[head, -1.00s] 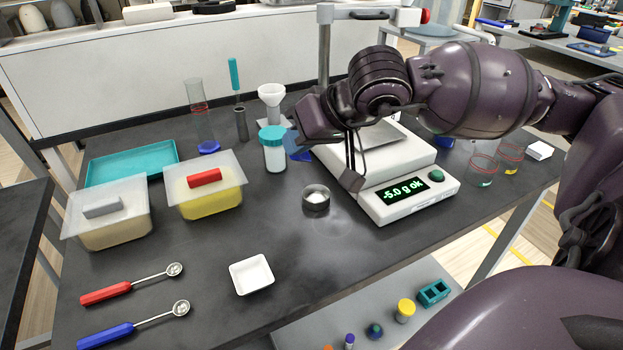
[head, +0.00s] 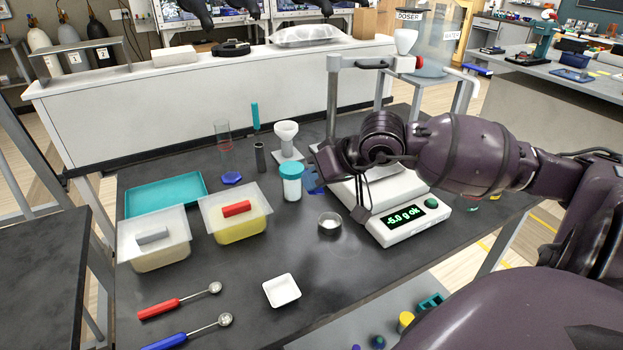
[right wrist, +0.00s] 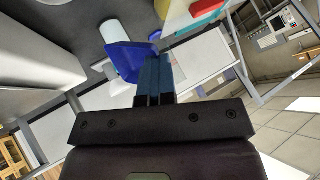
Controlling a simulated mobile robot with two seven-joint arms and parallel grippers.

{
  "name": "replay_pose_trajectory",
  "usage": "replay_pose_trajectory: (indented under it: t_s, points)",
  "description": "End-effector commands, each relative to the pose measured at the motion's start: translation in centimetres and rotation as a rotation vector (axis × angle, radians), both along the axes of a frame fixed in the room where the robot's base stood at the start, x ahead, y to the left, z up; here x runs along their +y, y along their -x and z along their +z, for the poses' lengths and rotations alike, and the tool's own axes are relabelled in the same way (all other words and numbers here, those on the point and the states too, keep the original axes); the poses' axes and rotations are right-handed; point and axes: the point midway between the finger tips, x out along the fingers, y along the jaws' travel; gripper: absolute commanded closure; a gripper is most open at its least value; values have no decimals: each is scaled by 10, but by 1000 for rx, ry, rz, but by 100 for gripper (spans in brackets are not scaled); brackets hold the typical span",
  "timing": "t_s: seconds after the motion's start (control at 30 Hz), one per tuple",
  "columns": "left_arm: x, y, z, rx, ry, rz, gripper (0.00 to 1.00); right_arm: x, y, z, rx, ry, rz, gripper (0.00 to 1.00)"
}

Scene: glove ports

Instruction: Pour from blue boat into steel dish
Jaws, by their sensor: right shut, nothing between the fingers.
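The blue boat (head: 312,181) shows just left of my right gripper (head: 321,172) in the head view, beside the teal-capped jar and partly hidden by the gripper. In the right wrist view the blue boat (right wrist: 128,62) lies right at the tips of my right gripper (right wrist: 156,62). The fingers are shut with nothing between them; whether they touch the boat I cannot tell. What the boat holds is not visible. The small round steel dish (head: 330,226) stands upright on the table, in front of the gripper and left of the scale, with pale contents. My left gripper is not in view.
The scale (head: 400,233), reading "-5.0 g ok", stands under my right arm. The teal-capped jar (head: 291,184) and white funnel (head: 287,134) are close by. Two lidded tubs, a teal tray (head: 165,194), two spoons and a white boat (head: 281,291) lie left and front.

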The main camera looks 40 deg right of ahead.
Motion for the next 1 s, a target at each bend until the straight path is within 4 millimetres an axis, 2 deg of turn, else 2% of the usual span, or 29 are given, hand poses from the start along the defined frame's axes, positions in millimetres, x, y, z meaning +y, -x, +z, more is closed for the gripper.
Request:
replay_pose_trajectory:
  t_s: [0.57, 1.0]
  points:
    - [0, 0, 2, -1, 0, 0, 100, 16, -14, 7, 133, 159, 13, 100]
    - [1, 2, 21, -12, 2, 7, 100, 32, -27, 11, 303, 350, 11, 100]
